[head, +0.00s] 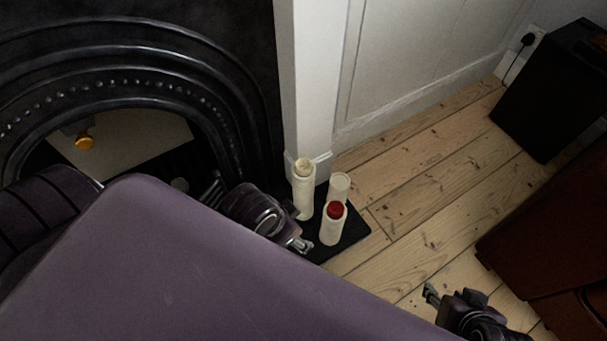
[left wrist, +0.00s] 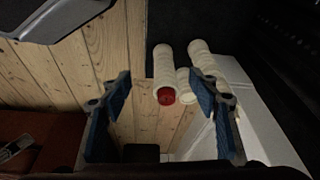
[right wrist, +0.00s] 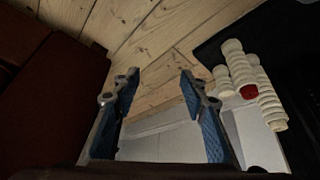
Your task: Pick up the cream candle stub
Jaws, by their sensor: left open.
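Three cream ridged pillars stand upright on a black slab. The left pillar (head: 303,198) has a slightly yellower cream top (head: 304,167), which may be the cream candle stub; I cannot tell for sure. The front pillar (head: 332,233) has a dark red piece (head: 337,209) on top. The back-right pillar (head: 340,185) has a pale top. My left gripper (head: 301,244) is open and empty, just left of the front pillar in the head view; its fingers (left wrist: 163,112) show apart in the left wrist view. My right gripper (head: 432,294) is open and empty over the floorboards.
A black cast-iron fireplace (head: 185,75) fills the left, with a small orange object (head: 84,142) in it. White wall panelling (head: 400,60) stands behind. A black box (head: 550,95) and dark red furniture (head: 550,240) are at right. The floorboards (head: 430,190) between are clear.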

